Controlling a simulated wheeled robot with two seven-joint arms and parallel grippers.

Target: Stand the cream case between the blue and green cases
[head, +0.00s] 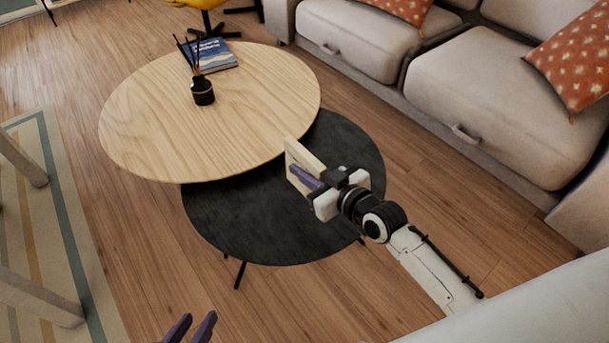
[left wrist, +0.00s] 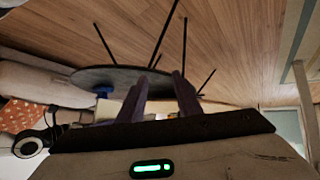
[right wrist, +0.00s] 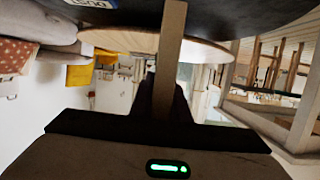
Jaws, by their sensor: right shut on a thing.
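The cream case (head: 297,152) is held upright in my right gripper (head: 312,182), above the dark round table (head: 235,220) near its edge with the pale wooden table. In the right wrist view the case (right wrist: 171,60) shows edge-on as a tall pale bar between the fingers. My left gripper (head: 192,328) is at the bottom of the head view, in front of the tables, with its fingers apart and empty. Its fingers (left wrist: 162,92) also show apart in the left wrist view. I cannot make out the blue and green cases in the head view.
The pale wooden table (head: 150,130) overlaps the dark one and carries a reed diffuser (head: 203,92) and a blue book (head: 212,55). A small blue thing (left wrist: 103,90) shows by the dark tabletop. A sofa (head: 500,95) stands at the right. The dark top's left side looks clear.

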